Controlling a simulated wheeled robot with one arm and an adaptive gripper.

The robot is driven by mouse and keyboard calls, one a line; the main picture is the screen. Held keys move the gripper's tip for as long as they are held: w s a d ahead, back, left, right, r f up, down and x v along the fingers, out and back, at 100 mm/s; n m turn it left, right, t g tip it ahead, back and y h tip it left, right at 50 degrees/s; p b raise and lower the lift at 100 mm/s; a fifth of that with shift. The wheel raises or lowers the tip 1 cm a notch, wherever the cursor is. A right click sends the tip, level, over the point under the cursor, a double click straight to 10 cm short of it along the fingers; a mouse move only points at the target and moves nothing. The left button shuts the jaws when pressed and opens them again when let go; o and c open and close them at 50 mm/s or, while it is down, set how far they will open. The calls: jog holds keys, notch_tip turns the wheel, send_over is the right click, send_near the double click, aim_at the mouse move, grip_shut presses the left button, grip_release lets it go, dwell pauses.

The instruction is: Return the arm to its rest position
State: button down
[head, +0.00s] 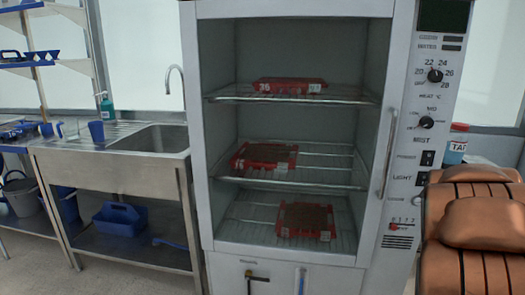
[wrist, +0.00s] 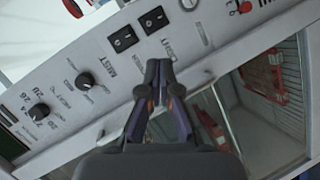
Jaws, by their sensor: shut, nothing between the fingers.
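My gripper (wrist: 160,72) shows in the wrist view with its two fingertips together and nothing between them. It is in front of the cabinet's control panel (wrist: 85,75), near the black rocker switches (wrist: 138,30). I cannot tell whether it touches the panel. The head view does not show my gripper. In the head view the cabinet (head: 290,240) stands upright in the middle. Its shelves hold red trays: one on the top shelf (head: 289,86), one on the middle shelf (head: 264,158) and one on the bottom shelf (head: 306,220).
A steel sink bench (head: 110,150) stands left of the cabinet, with a blue caddy (head: 120,218) on its lower shelf. Some bare floor shows at the lower left.

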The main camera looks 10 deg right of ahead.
jog(key=s+a+f+m+g+y, duration=0.2)
jog(key=s+a+f, duration=0.25)
jog(key=a, duration=0.25)
jog(key=s+a+f+m+g+y, duration=0.1)
jog(key=s+a+f+m+g, duration=0.15)
jog(key=s+a, duration=0.4)
jog(key=s+a+f+m+g+y, duration=0.1)
jog(key=s+a+f+g+y, duration=0.15)
jog(key=a+f, duration=0.4)
jog(key=s+a+f+g+y, duration=0.1)
jog(key=s+a+g+y, duration=0.4)
jog(key=s+a, duration=1.6)
notch_tip(320, 180, up, 24)
jog(key=s+d+g+h+p, duration=0.1)
jog(key=s+h+p, duration=0.1)
jog(key=p, duration=2.1)
jog(key=shift+s+d+m+g, duration=0.15)
jog(key=shift+m+g, duration=0.15)
jog(key=shift+m, duration=0.05)
jog(key=shift+f, duration=0.15)
